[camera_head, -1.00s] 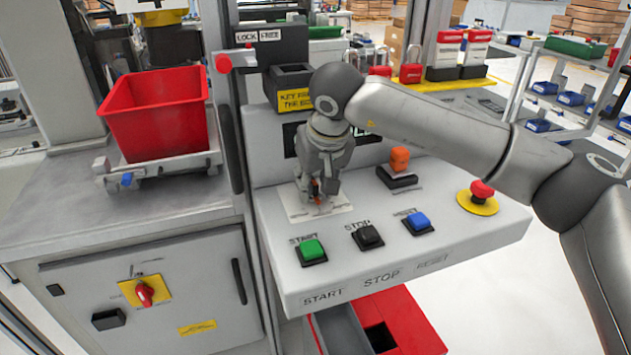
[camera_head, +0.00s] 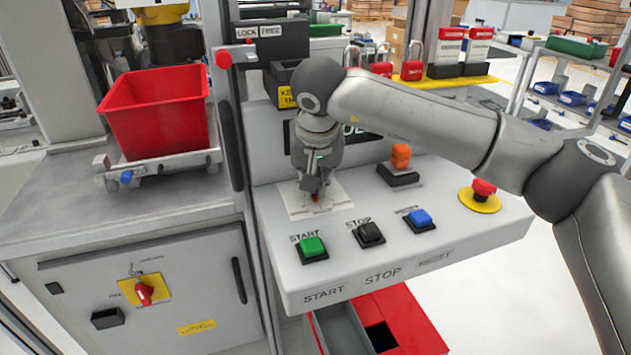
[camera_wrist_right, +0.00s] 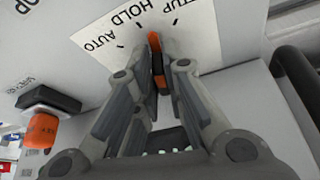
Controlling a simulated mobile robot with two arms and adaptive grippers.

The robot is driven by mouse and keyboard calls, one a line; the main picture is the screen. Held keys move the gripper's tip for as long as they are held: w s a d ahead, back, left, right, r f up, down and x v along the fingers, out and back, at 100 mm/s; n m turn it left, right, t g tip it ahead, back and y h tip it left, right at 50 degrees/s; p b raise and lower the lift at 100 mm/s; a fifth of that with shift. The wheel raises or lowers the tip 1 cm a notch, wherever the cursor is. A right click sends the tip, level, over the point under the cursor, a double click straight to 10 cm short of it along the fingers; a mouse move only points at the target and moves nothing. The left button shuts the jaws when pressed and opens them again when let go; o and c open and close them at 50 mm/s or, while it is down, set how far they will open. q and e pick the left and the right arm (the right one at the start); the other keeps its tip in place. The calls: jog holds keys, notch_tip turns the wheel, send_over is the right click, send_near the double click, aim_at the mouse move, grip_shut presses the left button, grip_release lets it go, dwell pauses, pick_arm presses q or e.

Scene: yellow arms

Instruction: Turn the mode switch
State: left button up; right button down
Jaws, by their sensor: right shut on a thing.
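The mode switch is a dark knob with an orange pointer (camera_wrist_right: 155,62), on a white plate (camera_wrist_right: 200,45) marked AUTO, HOLD and SETUP. In the right wrist view the orange end points up the plate, toward the area between the HOLD and SETUP words; the exact mark is unclear. My right gripper (camera_wrist_right: 157,80) is shut on the switch, with one finger on each side. In the head view my right gripper (camera_head: 314,190) points down at the plate (camera_head: 332,205) and hides most of the switch (camera_head: 315,199). My left gripper is not in view.
Green START (camera_head: 312,246), black STOP (camera_head: 369,232) and blue RESET (camera_head: 419,218) buttons line the panel's front. An orange-topped control (camera_head: 400,158) and a red emergency stop (camera_head: 483,188) lie to the right. A red bin (camera_head: 155,110) stands at left.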

jog(key=m, duration=0.1)
jog(key=m+h, duration=0.1)
jog(key=m, duration=0.1)
jog(key=shift+a, duration=0.25)
jog(key=shift+a+m+g+h+p, duration=0.15)
jog(key=shift+m+h, duration=0.2)
jog(key=shift+m, duration=0.45)
jog(key=shift+m+g+h+p, duration=0.15)
jog(key=shift+m+h, duration=0.2)
jog(key=shift+m, duration=0.45)
jog(key=c, duration=1.5)
grip_release()
